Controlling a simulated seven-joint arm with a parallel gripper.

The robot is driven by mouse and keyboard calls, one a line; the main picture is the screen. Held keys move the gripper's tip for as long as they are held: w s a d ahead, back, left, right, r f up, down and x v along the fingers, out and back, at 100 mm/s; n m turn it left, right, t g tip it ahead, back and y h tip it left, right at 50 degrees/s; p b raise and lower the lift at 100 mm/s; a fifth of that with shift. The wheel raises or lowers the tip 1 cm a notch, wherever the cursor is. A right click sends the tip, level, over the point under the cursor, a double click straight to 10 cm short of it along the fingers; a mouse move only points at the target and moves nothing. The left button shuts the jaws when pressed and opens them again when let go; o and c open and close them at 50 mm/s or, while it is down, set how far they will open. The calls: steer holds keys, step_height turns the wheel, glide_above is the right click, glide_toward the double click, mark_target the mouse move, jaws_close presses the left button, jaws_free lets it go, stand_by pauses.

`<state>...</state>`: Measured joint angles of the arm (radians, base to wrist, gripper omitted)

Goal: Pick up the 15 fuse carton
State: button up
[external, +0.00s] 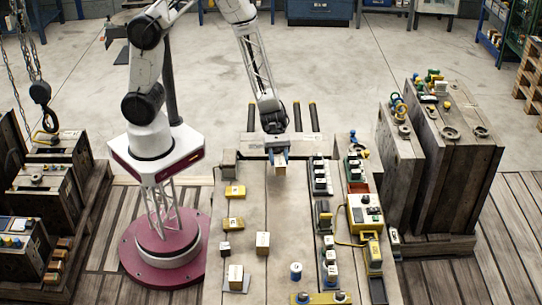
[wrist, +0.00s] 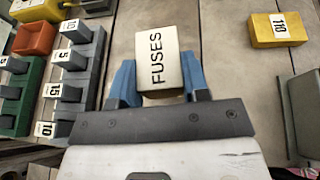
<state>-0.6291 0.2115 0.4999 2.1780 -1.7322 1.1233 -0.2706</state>
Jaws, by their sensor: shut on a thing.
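A cream carton (wrist: 158,55) with "FUSES" on its top sits between the blue fingers of my gripper (wrist: 158,82) in the wrist view. The fingers are shut on its two sides. No number shows on the face I can see. In the external view my gripper (external: 278,156) points down over the far part of the bench, with the carton (external: 280,168) below it. I cannot tell whether the carton touches the bench top. Other pale cartons stand nearer on the bench, one in the middle (external: 262,243) and one at the front (external: 236,274).
A yellow box (wrist: 278,30) marked 110 lies at the upper right in the wrist view. Dark blocks with labels 5, 10 and 15 (wrist: 68,92) line the left. A yellow device (external: 365,213) stands on the bench's right side. The bench middle (external: 290,215) is mostly clear.

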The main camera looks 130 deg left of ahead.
mark_target(279, 157)
step_height(279, 157, up, 24)
stand_by(0.7)
steer(key=shift+a, duration=0.1)
stand_by(0.4)
